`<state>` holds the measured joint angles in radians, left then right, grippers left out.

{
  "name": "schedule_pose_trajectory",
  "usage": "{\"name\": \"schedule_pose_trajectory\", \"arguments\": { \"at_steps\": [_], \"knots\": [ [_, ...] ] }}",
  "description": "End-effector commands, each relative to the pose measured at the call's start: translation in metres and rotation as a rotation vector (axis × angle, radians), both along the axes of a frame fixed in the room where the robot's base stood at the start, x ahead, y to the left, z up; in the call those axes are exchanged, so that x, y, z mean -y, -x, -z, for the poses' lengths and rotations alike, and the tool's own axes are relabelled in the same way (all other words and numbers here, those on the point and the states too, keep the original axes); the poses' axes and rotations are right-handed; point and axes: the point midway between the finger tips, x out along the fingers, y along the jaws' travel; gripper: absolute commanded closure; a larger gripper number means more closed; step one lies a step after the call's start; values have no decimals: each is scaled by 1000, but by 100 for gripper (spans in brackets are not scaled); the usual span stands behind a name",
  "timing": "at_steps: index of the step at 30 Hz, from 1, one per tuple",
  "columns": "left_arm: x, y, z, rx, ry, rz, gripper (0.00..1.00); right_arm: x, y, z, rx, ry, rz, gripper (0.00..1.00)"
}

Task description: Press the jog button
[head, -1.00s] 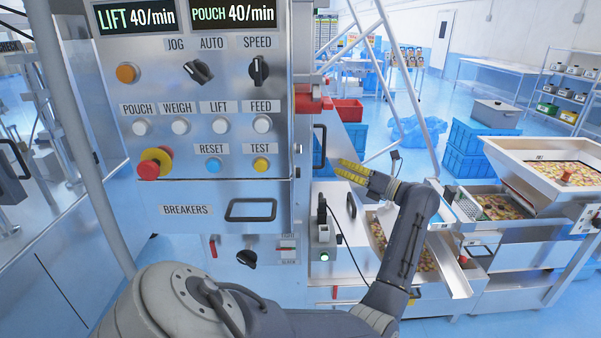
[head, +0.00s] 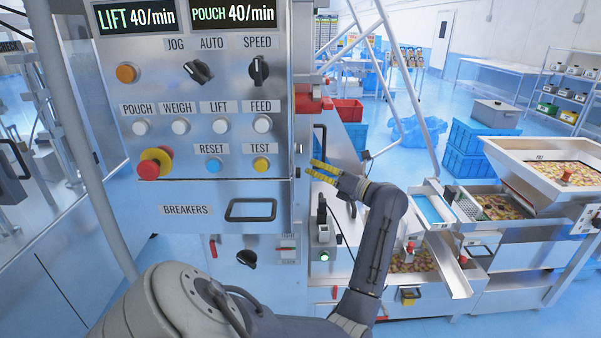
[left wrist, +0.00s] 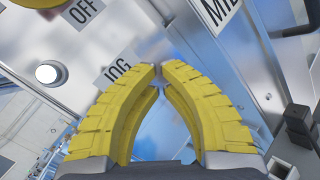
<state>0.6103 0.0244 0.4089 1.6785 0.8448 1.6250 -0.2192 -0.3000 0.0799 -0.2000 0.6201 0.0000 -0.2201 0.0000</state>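In the left wrist view, a JOG label (left wrist: 118,69) is on a pale metal panel just beyond my left fingertips. A round white button (left wrist: 47,73) with a dark ring sits left of that label. I cannot tell whether it is the jog button or whether another control is hidden behind the fingers. My left gripper (left wrist: 158,76) has its yellow fingertips together, with nothing visible held. In the head view, the left gripper (head: 314,169) is beside the right edge of the control cabinet (head: 225,100). My right gripper is in neither view.
The cabinet front has an orange button (head: 127,72), a red emergency stop (head: 149,170) and a JOG/AUTO selector (head: 198,72). An OFF label (left wrist: 86,12) is near the fingers. A hopper (head: 555,158) and metal chute (head: 446,262) stand to the right.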

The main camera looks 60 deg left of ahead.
Motion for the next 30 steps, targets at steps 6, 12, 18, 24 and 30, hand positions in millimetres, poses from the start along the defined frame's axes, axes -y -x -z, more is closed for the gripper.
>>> {"name": "schedule_pose_trajectory", "arguments": {
  "at_steps": [6, 12, 18, 24, 30],
  "knots": [
    [-1, 1, 0, 0, 0, 0, 100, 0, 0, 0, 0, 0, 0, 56],
    [-1, 1, 0, 0, 0, 0, 100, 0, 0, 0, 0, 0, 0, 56],
    [-1, 1, 0, 0, 0, 0, 100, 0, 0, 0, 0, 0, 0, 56],
    [0, 1, 0, 0, 0, 0, 100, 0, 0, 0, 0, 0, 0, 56],
    [0, 1, 0, 0, 0, 0, 100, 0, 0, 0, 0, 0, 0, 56]
  ]
}}
